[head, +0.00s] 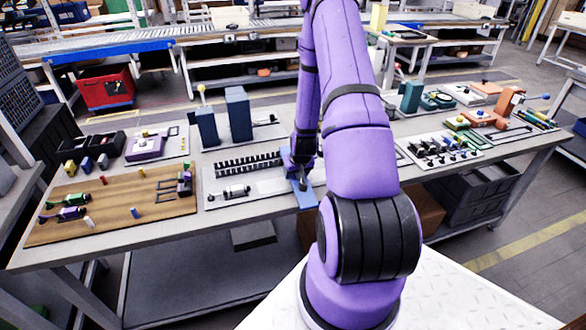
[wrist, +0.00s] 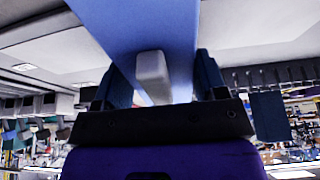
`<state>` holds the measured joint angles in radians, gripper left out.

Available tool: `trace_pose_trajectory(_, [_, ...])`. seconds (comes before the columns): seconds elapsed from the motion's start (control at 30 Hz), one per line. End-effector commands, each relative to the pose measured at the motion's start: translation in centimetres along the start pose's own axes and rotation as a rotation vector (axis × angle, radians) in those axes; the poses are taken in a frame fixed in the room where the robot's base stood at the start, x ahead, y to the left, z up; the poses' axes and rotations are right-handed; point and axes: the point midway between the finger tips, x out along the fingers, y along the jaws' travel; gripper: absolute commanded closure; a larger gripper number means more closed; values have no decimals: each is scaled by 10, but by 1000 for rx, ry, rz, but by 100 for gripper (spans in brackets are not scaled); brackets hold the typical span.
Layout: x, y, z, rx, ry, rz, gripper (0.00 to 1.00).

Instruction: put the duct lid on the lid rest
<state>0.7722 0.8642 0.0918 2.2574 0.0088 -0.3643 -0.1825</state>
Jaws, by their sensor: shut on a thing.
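The duct lid (head: 306,198) is a long blue strip with a grey handle block, seen in the head view at the front middle of the table. My gripper (head: 300,178) is above it, pointing down, and is shut on it. In the wrist view the blue lid (wrist: 135,25) runs away from the jaws, and its grey handle (wrist: 152,76) sits between the two dark fingers of my gripper (wrist: 160,78). The black slotted duct (head: 250,163) lies just left of my gripper. I cannot clearly make out the lid rest; my arm hides part of this area.
A small grey cylinder part (head: 236,191) lies left of the lid on the same pale board. Two blue-grey blocks (head: 238,113) stand behind the duct. A wooden board (head: 115,205) with small parts is at left. A tray of small parts (head: 440,150) is right of my arm.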

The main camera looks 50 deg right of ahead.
Motion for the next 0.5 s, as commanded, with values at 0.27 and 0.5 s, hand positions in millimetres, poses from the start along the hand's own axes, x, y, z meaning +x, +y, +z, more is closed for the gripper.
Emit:
trace_pose_trajectory(0.27, [0, 0, 0, 0, 1, 0, 64])
trace_pose_trajectory(0.5, [3, 0, 2, 0, 1, 0, 12])
